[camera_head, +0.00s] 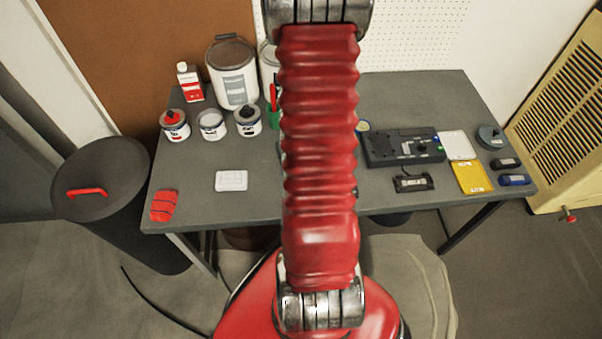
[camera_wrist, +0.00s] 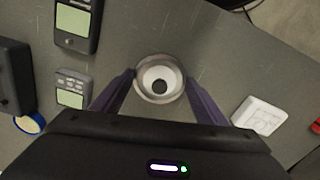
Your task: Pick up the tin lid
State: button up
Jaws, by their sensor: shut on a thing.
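A round piece that looks like the tin lid (camera_wrist: 143,90) shows in the wrist view, with a grey rim, a pale inner ring and a dark centre. My gripper (camera_wrist: 160,80) has its two dark purple fingers on either side of its rim and is shut on it. The grey table top lies behind it; I cannot tell how high it is held. In the head view my red arm covers the middle of the table, and both my gripper and the lid are hidden.
Several tins (camera_head: 211,124), a large can (camera_head: 233,75) and a red-white bottle (camera_head: 189,83) stand at the table's back left. A white block (camera_head: 231,181) and red block (camera_head: 164,205) lie in front. Black equipment (camera_head: 402,149) and a yellow item (camera_head: 471,177) are at right.

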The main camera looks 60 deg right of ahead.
notch_tip(320, 180, up, 10)
dwell(0.7)
jog(key=shift+w, duration=0.15)
dwell(0.4)
jog(key=w+a+r+n, duration=0.2)
jog(key=w+a, duration=0.2)
jog(key=w, duration=0.6)
jog(key=w+a+r+n, duration=0.2)
jog(key=w+a, duration=0.7)
jog(key=a, duration=0.4)
jog(key=w+a+r+n, duration=0.1)
jog(key=w+a+n, duration=0.2)
jog(key=w+a, duration=0.7)
jog(key=a, duration=0.3)
jog(key=shift+w+a+r, duration=0.25)
jog(key=shift+w+r, duration=0.05)
jog(key=shift+r, duration=0.1)
